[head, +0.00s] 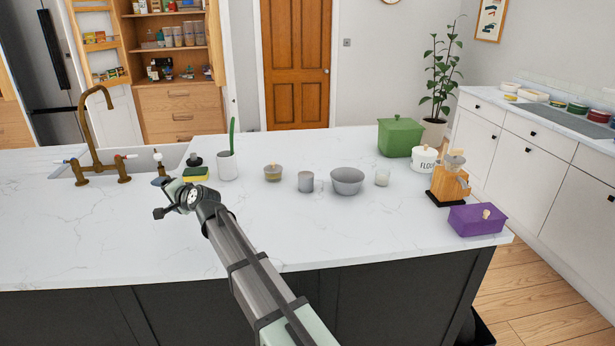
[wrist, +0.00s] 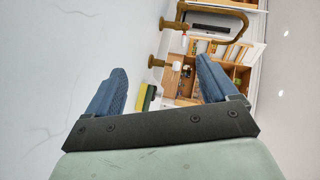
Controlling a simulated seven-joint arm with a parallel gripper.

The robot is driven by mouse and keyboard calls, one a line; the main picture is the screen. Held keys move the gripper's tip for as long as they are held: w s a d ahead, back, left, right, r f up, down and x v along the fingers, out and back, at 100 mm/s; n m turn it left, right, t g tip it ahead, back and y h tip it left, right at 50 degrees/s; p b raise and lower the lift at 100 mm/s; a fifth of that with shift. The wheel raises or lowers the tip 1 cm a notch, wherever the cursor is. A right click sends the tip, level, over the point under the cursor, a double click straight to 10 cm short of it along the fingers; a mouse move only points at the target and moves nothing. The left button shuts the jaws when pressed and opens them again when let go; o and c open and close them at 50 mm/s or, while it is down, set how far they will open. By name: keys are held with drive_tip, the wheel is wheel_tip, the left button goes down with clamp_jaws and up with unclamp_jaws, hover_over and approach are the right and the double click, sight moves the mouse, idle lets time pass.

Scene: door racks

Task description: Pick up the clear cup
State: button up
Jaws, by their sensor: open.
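A small, clear-looking cup (head: 383,177) stands upright on the white marble counter, right of a grey metal bowl (head: 347,181) in the head view. A grey cup (head: 306,182) stands left of the bowl. My gripper (head: 163,199) is over the left part of the counter, near the sink and well to the left of the cups. In the wrist view my gripper (wrist: 161,76) has its two blue fingers spread apart with nothing between them. The clear cup does not show in the wrist view.
A small jar (head: 273,173), a white pot with a green-handled tool (head: 228,164) and a yellow-green sponge (head: 195,173) stand left of the cups. A green box (head: 400,137), flour canister (head: 424,158), wooden grinder (head: 449,182) and purple box (head: 478,219) stand right. The front counter is clear.

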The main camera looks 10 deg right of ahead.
drive_tip(key=w+d+m+t+h, duration=0.1)
drive_tip(key=w+d+m, duration=0.2)
drive_tip(key=d, duration=0.8)
drive_tip(key=w+d+m+h, duration=0.1)
drive_tip(key=w+d+m, duration=0.15)
drive_tip(key=d, duration=0.85)
drive_tip(key=w+d+m+t+h, duration=0.1)
drive_tip(key=w+d+m, duration=0.25)
drive_tip(key=d, duration=0.75)
drive_tip(key=m+h, duration=0.2)
drive_tip(key=m, duration=1.3)
approach(388, 177)
drive_tip(key=shift+w+a+f, duration=0.15)
drive_tip(key=shift+w+a, duration=0.45)
drive_tip(key=shift+w, duration=0.15)
drive_tip(key=shift+w+d+f, duration=0.1)
drive_tip(key=shift+d+f, duration=0.05)
drive_tip(key=shift+d, duration=0.05)
drive_tip(key=x, duration=0.6)
drive_tip(key=shift+w+a+f, duration=0.2)
drive_tip(key=shift+w, duration=0.1)
drive_tip(key=shift+r+x, duration=0.1)
drive_tip(key=shift+x, duration=1.2)
drive_tip(key=shift+r+x, duration=0.15)
drive_tip(key=shift+x, duration=1.15)
